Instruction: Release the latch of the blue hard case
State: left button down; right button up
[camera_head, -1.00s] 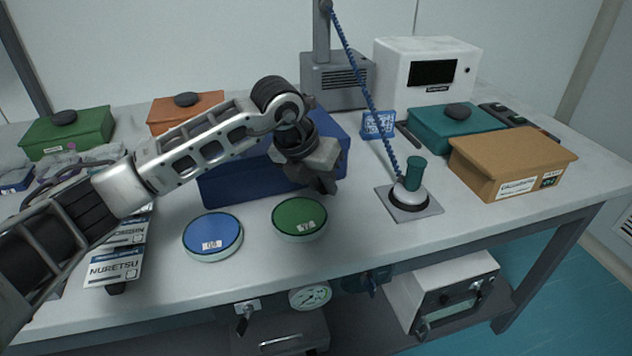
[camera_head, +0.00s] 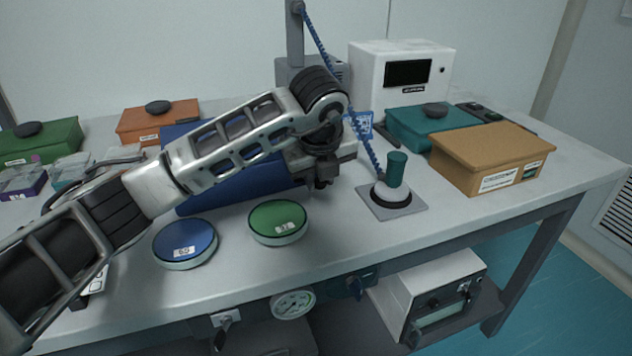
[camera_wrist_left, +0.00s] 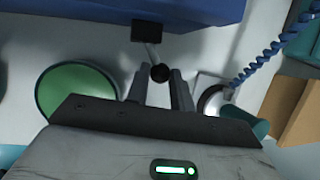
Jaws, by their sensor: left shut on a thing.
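The blue hard case (camera_head: 235,187) stands on the table, its top and right end largely hidden behind my left arm in the head view. Its front edge also shows at the top of the left wrist view (camera_wrist_left: 90,10). A small black latch block (camera_wrist_left: 146,33) sits on that front, with a short lever and a black ball knob (camera_wrist_left: 160,73) pointing away from the case, slightly slanted. My left gripper (camera_head: 319,183) is at the case's front right. It is shut on the knob, which lies between its fingertips in the left wrist view (camera_wrist_left: 160,80). My right gripper is out of view.
A green-lidded round dish (camera_head: 278,220) and a blue-lidded one (camera_head: 185,242) stand in front of the case. To the right are a stirrer-like plate (camera_head: 408,208) with a green cylinder (camera_head: 397,168), a blue coiled cord and an orange-brown box (camera_head: 480,165).

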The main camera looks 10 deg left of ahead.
pick_arm(q)
jog(key=shift+w+r+n, duration=0.1)
jog(key=shift+w+n, duration=0.05)
jog(key=shift+n, duration=0.15)
jog(key=c, duration=1.2)
grip_release()
jog(key=v, duration=1.6)
jog(key=shift+d, duration=0.2)
